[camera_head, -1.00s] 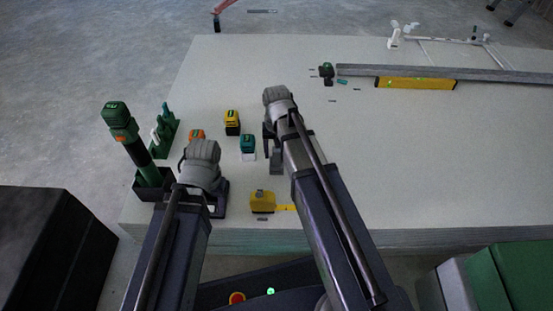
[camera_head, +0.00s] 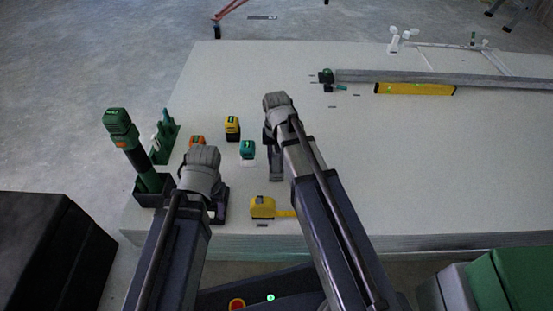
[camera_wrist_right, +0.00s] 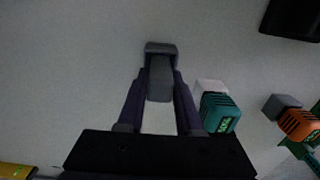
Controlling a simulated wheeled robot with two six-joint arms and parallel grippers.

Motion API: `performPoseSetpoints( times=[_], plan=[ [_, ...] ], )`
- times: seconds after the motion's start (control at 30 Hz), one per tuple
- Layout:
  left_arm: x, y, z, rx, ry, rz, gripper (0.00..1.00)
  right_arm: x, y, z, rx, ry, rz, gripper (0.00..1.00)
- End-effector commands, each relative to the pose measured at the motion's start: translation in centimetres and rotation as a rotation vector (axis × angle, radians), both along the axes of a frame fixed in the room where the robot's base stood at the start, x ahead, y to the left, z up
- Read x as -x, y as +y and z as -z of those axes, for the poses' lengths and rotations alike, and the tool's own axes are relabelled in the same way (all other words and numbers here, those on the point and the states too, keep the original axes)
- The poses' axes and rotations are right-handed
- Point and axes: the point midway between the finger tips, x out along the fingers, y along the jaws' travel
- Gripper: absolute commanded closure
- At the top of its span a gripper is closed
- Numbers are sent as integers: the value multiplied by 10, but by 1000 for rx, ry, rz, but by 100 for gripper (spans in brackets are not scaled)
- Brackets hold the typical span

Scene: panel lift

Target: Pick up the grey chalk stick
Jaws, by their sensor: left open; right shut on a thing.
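My right gripper (camera_wrist_right: 160,70) is shut on a grey block-like piece, which I take to be the grey chalk stick (camera_wrist_right: 160,86). The piece sits between the two dark fingers in the right wrist view. In the head view the right arm's wrist hides much of this place, so I cannot tell whether the stick touches the board. My left gripper (camera_head: 218,205) is open over the near left part of the board, mostly hidden behind its own wrist.
The pale board stack (camera_head: 400,160) has clear room at right. A teal tool (camera_head: 248,149), a yellow tool (camera_head: 232,127), an orange tool (camera_head: 197,141) and a yellow tape measure (camera_head: 262,207) stand around the grippers. A yellow level (camera_head: 414,88) lies at the back.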

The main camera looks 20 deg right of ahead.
Motion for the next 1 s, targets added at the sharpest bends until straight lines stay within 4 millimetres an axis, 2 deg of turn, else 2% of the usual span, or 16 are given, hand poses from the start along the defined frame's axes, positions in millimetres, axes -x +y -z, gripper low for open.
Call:
performPoseSetpoints(
  times=[0.27, 0.7, 1.0],
  plan=[
    [0, 0, -29, 0, 1, 6, 48, 0, 0, -29, 0, 0, 0, 100],
    [0, 1, -92, -4, 1, 7, 48, 0, 0, -92, 0, 0, 0, 100],
    [0, 1, -98, -7, 1, 4, 48, 0, 0, -98, 0, 0, 0, 100]
  ],
)
